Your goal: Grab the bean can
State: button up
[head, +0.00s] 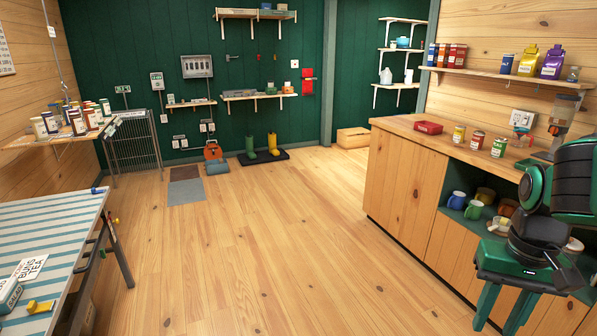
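Three small cans stand upright on the wooden counter (398,124) at the right: a yellow one (459,134), a red one (477,141) and a green one (499,147). Their labels are too small to read, so I cannot tell which is the bean can. More cans (78,121) stand grouped on the left wall shelf, also unreadable. My gripper (498,322) is at the lower right, pointing down in front of the counter's open shelves. Its two green fingers are apart, with nothing visible between them. It is below and apart from the counter cans.
A red tin (428,127) lies on the counter, and a dispenser (563,120) stands behind my arm. A striped table (50,235) is at the left. The middle of the floor (240,260) is clear.

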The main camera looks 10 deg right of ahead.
aim_at(478, 137)
jog(key=z, duration=0.05)
jog(key=i, duration=1.2)
jog(key=z, duration=0.7)
jog(key=i, duration=0.95)
jog(key=z, duration=1.4)
jog(key=i, duration=1.25)
jog(key=z, duration=0.25)
